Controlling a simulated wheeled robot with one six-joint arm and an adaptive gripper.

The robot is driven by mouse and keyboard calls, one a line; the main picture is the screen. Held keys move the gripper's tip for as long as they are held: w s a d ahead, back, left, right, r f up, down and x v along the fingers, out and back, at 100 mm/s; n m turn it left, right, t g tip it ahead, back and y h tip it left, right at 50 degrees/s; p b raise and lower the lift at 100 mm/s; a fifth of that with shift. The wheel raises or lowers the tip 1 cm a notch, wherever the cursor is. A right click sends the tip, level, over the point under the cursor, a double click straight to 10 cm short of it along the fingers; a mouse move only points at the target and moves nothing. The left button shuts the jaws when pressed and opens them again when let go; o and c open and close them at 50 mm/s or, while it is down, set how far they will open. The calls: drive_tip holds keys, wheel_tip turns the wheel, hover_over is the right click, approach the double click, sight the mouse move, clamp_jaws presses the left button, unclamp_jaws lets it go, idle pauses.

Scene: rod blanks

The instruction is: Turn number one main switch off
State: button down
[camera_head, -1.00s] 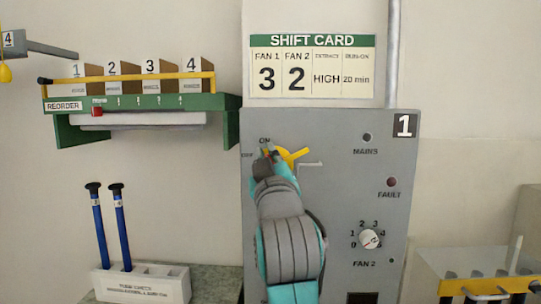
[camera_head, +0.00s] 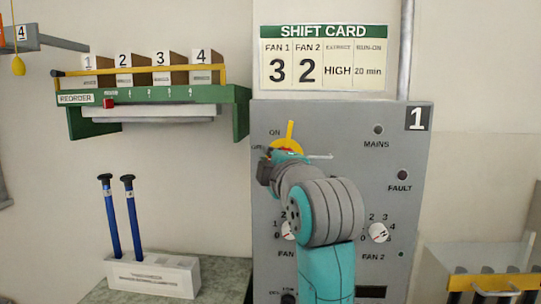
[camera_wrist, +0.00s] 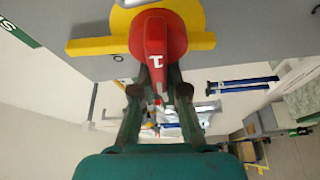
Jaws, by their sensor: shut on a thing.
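The grey panel marked 1 (camera_head: 340,118) carries the main switch, a red handle (camera_wrist: 155,38) on a yellow disc with a yellow bar (camera_head: 290,134). My gripper (camera_head: 268,158) is at the switch's left side, near the partly hidden OFF label. In the wrist view my gripper (camera_wrist: 158,92) is shut on the red handle, one finger on each side. My arm hides much of the panel below the switch. The MAINS lamp (camera_head: 378,130) looks dark.
The FAULT lamp (camera_head: 403,175) and FAN 2 knob (camera_head: 379,232) are on the panel's right. A FAN 1 knob (camera_head: 289,231) is partly hidden by my arm. A green shelf (camera_head: 240,115) and a white block (camera_head: 150,275) holding blue rods stand left.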

drive_tip(key=shift+d+f+n+g, duration=0.1)
drive_tip(key=shift+f+n+g, duration=0.3)
drive_tip(key=shift+n, duration=0.5)
drive_tip(key=c, duration=1.2)
unclamp_jaws()
drive_tip(key=shift+w, duration=0.1)
drive_tip(key=shift+s+r, duration=0.1)
drive_tip(key=shift+s, duration=0.1)
drive_tip(key=shift+s+d, duration=0.2)
drive_tip(key=shift+s, duration=0.15)
drive_tip(key=v, duration=1.1)
